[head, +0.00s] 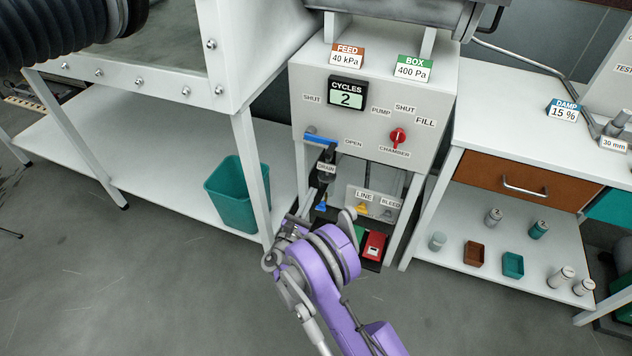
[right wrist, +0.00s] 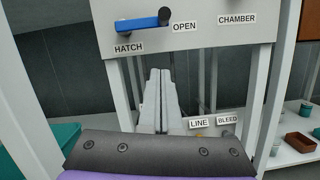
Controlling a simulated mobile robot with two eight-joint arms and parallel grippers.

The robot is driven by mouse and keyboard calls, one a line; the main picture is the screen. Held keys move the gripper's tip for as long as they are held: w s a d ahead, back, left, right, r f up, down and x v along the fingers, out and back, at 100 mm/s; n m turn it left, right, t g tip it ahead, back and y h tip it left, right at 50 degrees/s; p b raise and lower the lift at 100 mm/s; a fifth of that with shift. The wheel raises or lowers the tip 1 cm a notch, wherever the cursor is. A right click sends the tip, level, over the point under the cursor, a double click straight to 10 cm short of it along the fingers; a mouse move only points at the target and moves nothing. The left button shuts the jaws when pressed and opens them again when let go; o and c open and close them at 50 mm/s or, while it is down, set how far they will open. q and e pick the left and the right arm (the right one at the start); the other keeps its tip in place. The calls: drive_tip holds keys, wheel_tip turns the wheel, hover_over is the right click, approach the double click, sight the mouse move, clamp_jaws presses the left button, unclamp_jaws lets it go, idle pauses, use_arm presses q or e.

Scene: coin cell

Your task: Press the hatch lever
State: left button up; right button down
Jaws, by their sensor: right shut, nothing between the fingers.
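The hatch lever (head: 320,139) is a blue bar on the lower left of the grey panel, lying nearly level beside the OPEN label. In the right wrist view the lever (right wrist: 140,23) sits above the HATCH label, with a dark round end at its right. My right gripper (right wrist: 160,73) is shut and empty, its grey fingertips below the lever and apart from it in that view. In the head view my purple right arm rises from the bottom to in front of the panel's lower frame. My left gripper is not in view.
The panel (head: 375,110) also carries a red chamber knob (head: 397,136) and a cycles display (head: 347,95) reading 2. A teal bin (head: 236,200) stands left; a drawer bench (head: 530,140) stands right.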

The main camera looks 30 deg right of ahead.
drive_tip(key=w+d+r, duration=0.4)
drive_tip(key=d+r, duration=0.2)
drive_tip(key=d, duration=0.1)
drive_tip(key=shift+w+d, duration=0.2)
drive_tip(key=shift+w, duration=0.15)
